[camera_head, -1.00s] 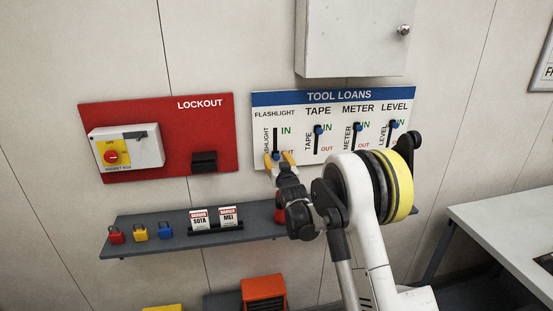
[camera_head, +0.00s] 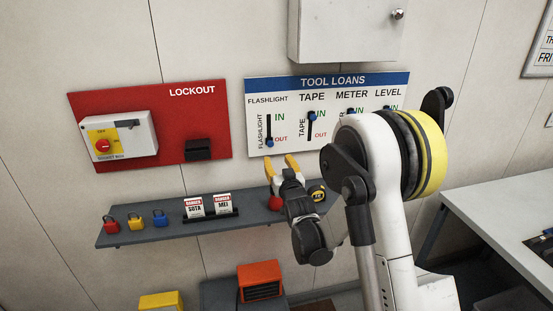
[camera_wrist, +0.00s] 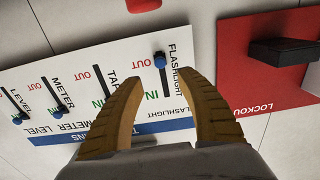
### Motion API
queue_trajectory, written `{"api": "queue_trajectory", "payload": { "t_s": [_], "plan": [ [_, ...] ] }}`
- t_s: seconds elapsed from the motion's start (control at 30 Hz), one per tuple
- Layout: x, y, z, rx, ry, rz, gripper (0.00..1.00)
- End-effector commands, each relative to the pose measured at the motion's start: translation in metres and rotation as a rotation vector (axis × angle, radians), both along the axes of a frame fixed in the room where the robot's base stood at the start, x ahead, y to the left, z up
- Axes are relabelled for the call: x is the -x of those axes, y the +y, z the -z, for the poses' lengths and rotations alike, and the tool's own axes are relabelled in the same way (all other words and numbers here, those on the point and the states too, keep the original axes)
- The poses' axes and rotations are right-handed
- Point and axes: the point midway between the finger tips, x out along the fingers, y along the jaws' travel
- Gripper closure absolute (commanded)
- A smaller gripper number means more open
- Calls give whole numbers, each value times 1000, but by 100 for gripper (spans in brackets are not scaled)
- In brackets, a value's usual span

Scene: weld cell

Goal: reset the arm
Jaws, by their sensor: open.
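My gripper (camera_head: 281,166) is open and empty, with its two yellow fingers apart. In the head view it is in front of the wall, just below the flashlight slot of the TOOL LOANS board (camera_head: 328,82). The flashlight slider's blue knob (camera_head: 270,143) is at the bottom of its slot, by OUT. The tape knob (camera_head: 312,116) is at the top, by IN. The meter and level sliders are partly hidden behind my arm. In the wrist view, the fingers (camera_wrist: 172,95) frame the board upside down, and the flashlight knob (camera_wrist: 159,60) lies beyond them, apart.
A grey shelf (camera_head: 165,231) below holds red, yellow and blue padlocks, two danger tags (camera_head: 208,206) and a round yellow-black item (camera_head: 318,193). A red LOCKOUT board (camera_head: 205,120) is at left. A cabinet (camera_head: 345,30) hangs above; a table (camera_head: 500,215) stands at right.

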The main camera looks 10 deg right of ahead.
Motion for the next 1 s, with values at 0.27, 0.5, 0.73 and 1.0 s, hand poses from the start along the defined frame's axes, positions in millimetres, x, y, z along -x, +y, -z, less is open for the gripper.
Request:
{"api": "queue_trajectory", "payload": {
  "t_s": [0.27,0.5,0.73,1.0],
  "plan": [
    [2,0,-2,0,12,1,56],
    [45,-4,-17,0,175,15,56],
    [138,-6,-14,0,410,24,56],
    [280,-5,28,0,685,20,56]
  ]
}}
